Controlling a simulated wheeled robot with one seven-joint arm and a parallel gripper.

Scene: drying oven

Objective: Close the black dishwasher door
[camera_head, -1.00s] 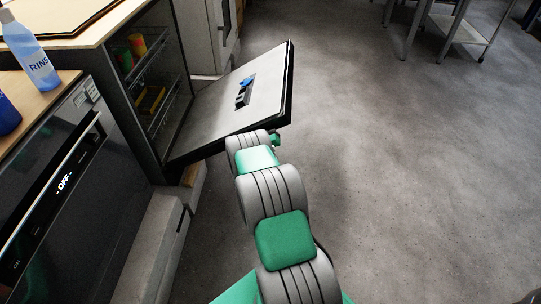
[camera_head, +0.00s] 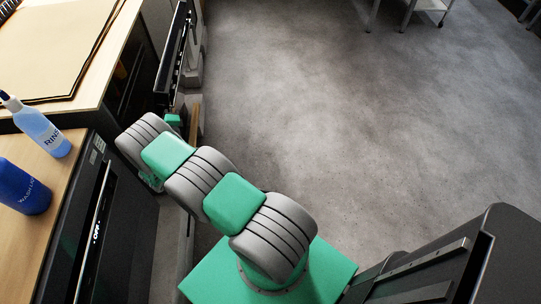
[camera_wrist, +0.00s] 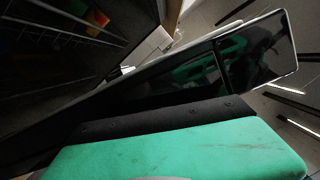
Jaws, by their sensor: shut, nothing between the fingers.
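The black dishwasher door (camera_head: 177,45) stands steeply tilted up near the cabinet front at the upper left of the head view. In the wrist view the door's glossy black face (camera_wrist: 258,50) slants across the middle and right. The rack (camera_wrist: 65,30) inside the machine shows at the upper left there, so the door is still ajar. My gripper (camera_wrist: 165,115) is shut and empty, close against the outer side of the door. Whether it touches the door is unclear. Its fingertips are hidden, and in the head view my arm covers the door's lower part.
A rinse bottle (camera_head: 42,128) and a blue wash bottle (camera_head: 24,188) stand on the wooden counter at left. A metal cart (camera_head: 425,5) stands far back. The grey floor to the right is clear.

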